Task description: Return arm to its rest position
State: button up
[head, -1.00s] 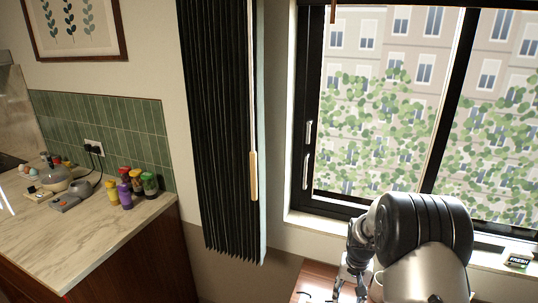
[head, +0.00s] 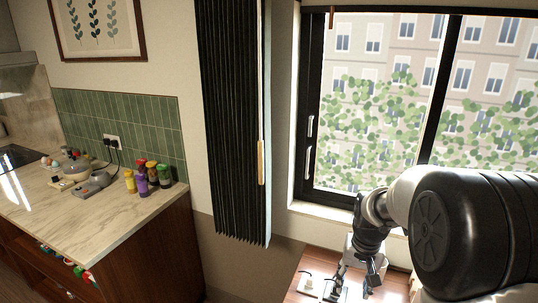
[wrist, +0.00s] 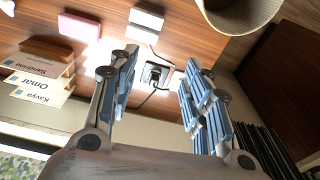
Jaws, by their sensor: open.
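My gripper (head: 355,284) is at the lower right of the head view, above a wooden surface (head: 300,285) below the window. In the wrist view my gripper (wrist: 160,68) has its two blue-padded fingers spread apart, with nothing between them. My arm reaches in from the right edge of the head view and hides part of the window and the surface behind it.
The wrist view shows a black socket (wrist: 157,75) with a cable, name cards (wrist: 40,82), a pink block (wrist: 79,27), a white block (wrist: 145,24) and a pale round container (wrist: 238,12). A marble counter (head: 120,220) with several jars stands left. A dark pleated curtain (head: 235,130) hangs beside the window (head: 375,110).

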jog(key=s+a+r+n+t, duration=0.1)
jog(key=s+a+r, duration=0.2)
jog(key=s+r, duration=0.5)
jog(key=s+a+r+n+t, duration=0.1)
jog(key=s+a+r, duration=0.2)
jog(key=s+r, duration=0.45)
jog(key=s+a+f+n+t, duration=0.1)
jog(key=s, duration=1)
jog(key=shift+a+f, duration=0.25)
jog(key=shift+a, duration=0.05)
